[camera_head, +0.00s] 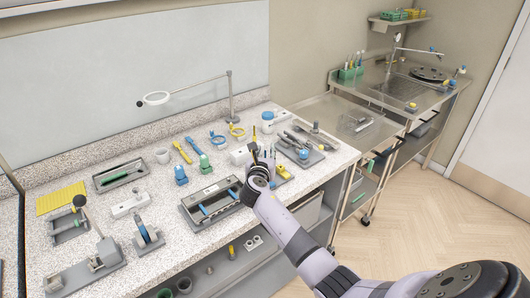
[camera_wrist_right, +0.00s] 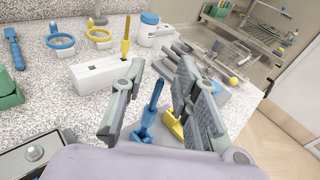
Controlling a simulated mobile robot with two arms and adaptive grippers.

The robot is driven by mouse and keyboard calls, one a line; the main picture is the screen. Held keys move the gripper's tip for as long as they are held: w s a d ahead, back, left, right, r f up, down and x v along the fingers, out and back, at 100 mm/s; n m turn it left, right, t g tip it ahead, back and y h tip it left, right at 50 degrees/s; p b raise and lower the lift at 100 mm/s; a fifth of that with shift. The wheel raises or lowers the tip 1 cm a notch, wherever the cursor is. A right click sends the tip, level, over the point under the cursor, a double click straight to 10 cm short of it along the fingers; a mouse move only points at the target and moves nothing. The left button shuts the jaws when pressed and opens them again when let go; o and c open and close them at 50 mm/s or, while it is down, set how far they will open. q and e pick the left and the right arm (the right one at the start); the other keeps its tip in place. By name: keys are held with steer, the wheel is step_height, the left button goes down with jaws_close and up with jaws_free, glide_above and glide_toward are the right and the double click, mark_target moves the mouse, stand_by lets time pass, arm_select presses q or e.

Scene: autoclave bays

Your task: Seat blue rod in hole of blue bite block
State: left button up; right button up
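My right gripper (camera_head: 262,158) is over the bench's right part. In the right wrist view its two grey fingers (camera_wrist_right: 160,90) are apart. The blue rod (camera_wrist_right: 153,104) stands slightly tilted between them, with a visible gap to each finger. The rod's lower end meets the blue bite block (camera_wrist_right: 143,133), which sits low between the fingers. The rod appears to stand in the block, but the hole itself is hidden. In the head view the gripper largely covers both. My left gripper is not in view.
A yellow block (camera_wrist_right: 172,125) stands close right of the blue one. A white block (camera_wrist_right: 108,75) with an upright yellow rod (camera_wrist_right: 126,40) is behind.

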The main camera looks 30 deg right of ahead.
steer(key=shift+s+a, duration=0.15)
steer(key=v, duration=1.1)
steer(key=shift+s+a, duration=0.2)
steer(key=shift+s, duration=0.05)
